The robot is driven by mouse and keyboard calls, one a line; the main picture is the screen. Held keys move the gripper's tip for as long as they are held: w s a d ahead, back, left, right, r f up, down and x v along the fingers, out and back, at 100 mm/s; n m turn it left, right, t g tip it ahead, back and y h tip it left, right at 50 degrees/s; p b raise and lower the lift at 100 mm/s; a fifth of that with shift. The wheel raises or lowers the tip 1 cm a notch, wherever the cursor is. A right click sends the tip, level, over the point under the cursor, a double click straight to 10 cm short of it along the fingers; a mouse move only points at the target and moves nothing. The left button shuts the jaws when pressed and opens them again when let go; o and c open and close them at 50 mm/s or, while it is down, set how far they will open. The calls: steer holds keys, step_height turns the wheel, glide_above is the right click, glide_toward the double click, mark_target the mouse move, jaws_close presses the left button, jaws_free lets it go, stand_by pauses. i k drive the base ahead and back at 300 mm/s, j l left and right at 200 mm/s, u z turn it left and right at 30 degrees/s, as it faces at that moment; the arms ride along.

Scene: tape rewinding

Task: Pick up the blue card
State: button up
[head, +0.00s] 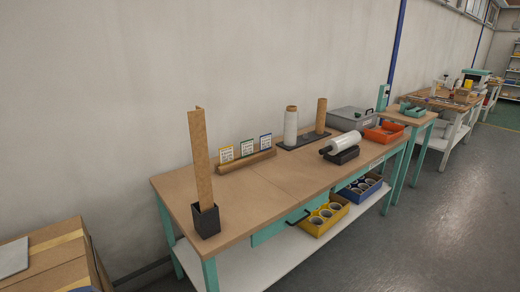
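The blue card (265,142) appears to be the rightmost of three small upright cards in a low wooden holder (247,163) near the back of the workbench. Left of it stand a green-edged card (247,148) and a yellow-edged card (226,154). The cards are small in the head view, and their print cannot be read. My gripper is not in view.
The bench (262,193) also bears a tall cardboard piece in a black holder (206,221), a dark base with a white roll (290,127) and brown tube (321,116), a film roll (345,142), an orange tray (384,132) and a grey case (352,118). Cardboard boxes stand lower left.

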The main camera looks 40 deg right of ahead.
mark_target(265, 141)
steer(key=z, duration=1)
steer(key=i+l+u, duration=0.1)
steer(key=u, duration=0.3)
steer(key=l+u, duration=0.15)
steer(key=u, duration=0.2)
steer(key=i+l+u, duration=0.1)
steer(key=u, duration=0.3)
steer(key=l+u, duration=0.55)
steer(key=l, duration=0.4)
steer(key=l+u, duration=0.15)
steer(key=l, duration=0.45)
steer(key=l+u, duration=0.2)
steer(key=l, duration=0.35)
steer(key=k+l+u, duration=0.2)
steer(key=l, duration=0.4)
steer(key=l+u, duration=0.15)
steer(key=l, duration=0.4)
